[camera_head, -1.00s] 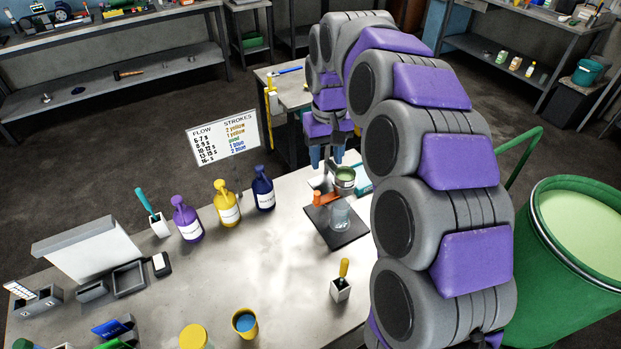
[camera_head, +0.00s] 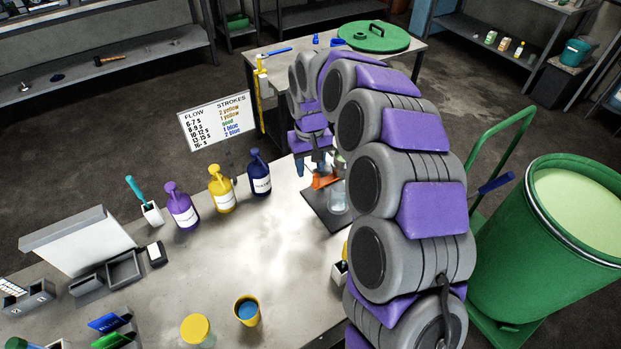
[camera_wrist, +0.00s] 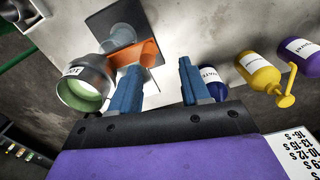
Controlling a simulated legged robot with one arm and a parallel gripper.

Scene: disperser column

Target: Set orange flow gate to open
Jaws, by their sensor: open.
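The orange flow gate (camera_head: 324,182) is a small orange piece above the dark square base on the table; it also shows in the wrist view (camera_wrist: 140,52), beside a metal cup with pale green liquid (camera_wrist: 82,85). A clear glass (camera_head: 338,196) stands on the dark base (camera_head: 322,218). My gripper (camera_head: 311,167) is at the gate in the head view, pointing down and partly hidden by my arm. In the wrist view its two blue fingers (camera_wrist: 158,85) are apart with nothing between them. The left finger is close to the orange gate; I cannot tell whether they touch.
Blue (camera_head: 259,175), yellow (camera_head: 222,190) and purple (camera_head: 181,206) bottles stand left of the gate. A flow chart sign (camera_head: 217,122) stands behind them. A large green drum (camera_head: 560,240) is at the right. The table's middle (camera_head: 230,260) is mostly clear.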

